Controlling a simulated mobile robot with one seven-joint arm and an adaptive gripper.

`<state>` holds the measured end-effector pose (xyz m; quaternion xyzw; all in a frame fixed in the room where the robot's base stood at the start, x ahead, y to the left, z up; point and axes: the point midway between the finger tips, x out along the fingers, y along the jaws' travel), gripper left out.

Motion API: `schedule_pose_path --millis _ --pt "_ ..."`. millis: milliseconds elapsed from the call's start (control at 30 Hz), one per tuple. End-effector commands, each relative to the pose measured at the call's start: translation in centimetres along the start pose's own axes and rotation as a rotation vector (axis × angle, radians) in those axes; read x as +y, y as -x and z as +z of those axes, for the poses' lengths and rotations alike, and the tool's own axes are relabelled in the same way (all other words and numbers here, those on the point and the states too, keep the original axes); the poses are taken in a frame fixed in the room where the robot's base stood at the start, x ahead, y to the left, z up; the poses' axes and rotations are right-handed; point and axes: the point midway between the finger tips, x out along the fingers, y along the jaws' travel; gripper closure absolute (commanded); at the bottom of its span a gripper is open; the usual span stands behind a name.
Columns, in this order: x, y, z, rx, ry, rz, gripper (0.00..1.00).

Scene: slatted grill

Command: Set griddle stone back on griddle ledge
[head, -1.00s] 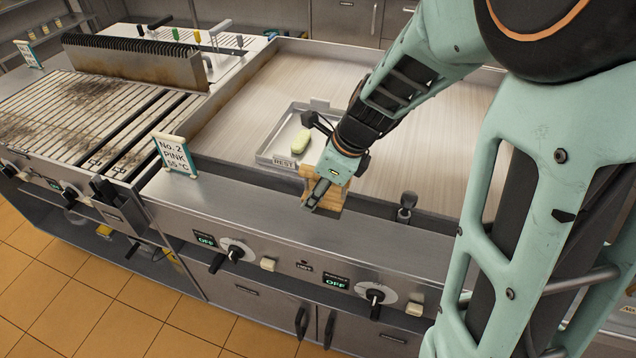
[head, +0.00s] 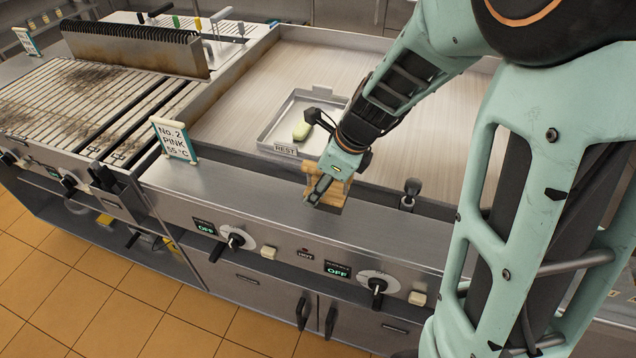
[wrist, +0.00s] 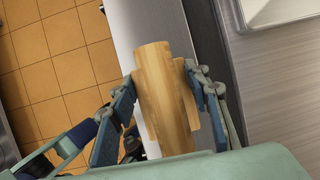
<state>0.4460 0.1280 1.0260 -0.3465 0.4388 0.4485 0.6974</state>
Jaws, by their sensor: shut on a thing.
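The griddle stone (head: 341,188) shows as a pale wooden block with a rounded wooden grip. In the wrist view its wooden grip (wrist: 165,95) stands between the two fingers. My gripper (head: 318,188) is shut on it, over the steel griddle ledge (head: 240,198) along the front of the griddle. A dark patch lies under the block. I cannot tell whether it is shadow or the stone's underside, nor whether the stone touches the ledge. The ledge also shows behind the grip in the wrist view (wrist: 140,25).
A tray marked REST (head: 266,140) holding a pale green object (head: 301,131) lies on the griddle plate (head: 245,95) behind my gripper. A sign (head: 175,138) stands left, a dark knob (head: 411,188) right. The ledge between sign and gripper is clear.

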Motion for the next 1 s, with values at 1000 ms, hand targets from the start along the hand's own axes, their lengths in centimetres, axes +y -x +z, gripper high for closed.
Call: schedule_pose_path --millis 1000 --pt "0.3 -3.2 -1.3 -0.001 0.0 0.0 0.83"
